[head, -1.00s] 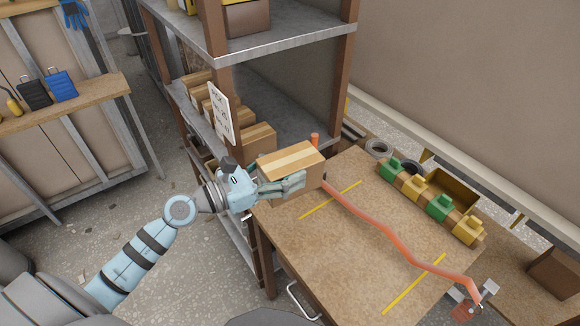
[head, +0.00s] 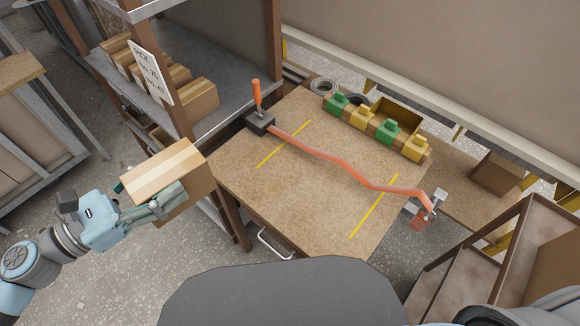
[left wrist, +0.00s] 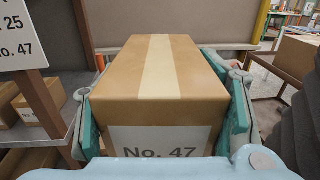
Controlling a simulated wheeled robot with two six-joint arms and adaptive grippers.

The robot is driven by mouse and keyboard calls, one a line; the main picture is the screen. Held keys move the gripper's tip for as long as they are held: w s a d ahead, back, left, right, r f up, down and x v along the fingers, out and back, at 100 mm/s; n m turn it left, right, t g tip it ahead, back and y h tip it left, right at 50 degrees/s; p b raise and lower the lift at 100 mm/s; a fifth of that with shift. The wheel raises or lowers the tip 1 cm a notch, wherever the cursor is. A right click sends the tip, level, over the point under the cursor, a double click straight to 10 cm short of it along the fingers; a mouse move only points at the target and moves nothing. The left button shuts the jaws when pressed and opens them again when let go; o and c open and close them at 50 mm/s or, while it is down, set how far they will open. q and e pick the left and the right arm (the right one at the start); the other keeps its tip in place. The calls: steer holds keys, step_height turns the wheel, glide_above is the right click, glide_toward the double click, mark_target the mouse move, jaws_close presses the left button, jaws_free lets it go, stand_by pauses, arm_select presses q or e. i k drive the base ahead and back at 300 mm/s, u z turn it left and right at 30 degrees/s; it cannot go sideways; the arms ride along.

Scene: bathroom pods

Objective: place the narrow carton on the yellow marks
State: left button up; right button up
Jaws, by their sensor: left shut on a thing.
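My left gripper (head: 150,205) is shut on a brown carton (head: 163,168) with a pale tape strip. In the left wrist view the carton (left wrist: 160,75) sits between both fingers, and its near face reads "No. 47". The carton is held in the air left of the wooden table (head: 290,205), beside the shelf. Two yellow marks lie on the table top: a left one (head: 270,156) and a right one (head: 365,217). No carton stands on them. My right gripper is not seen.
An orange hose (head: 325,157) runs across the table over both marks, from a dark block with an orange handle (head: 258,120). Green and yellow pieces (head: 385,132) line the back edge. Shelf cartons (head: 198,98) and a sign (head: 150,72) stand left.

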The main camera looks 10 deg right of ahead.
mark_target(330, 183)
steer(key=u, duration=0.4)
steer(key=k, duration=1)
steer(key=z, duration=1.4)
steer(key=i, duration=0.5)
steer(key=u, duration=0.05)
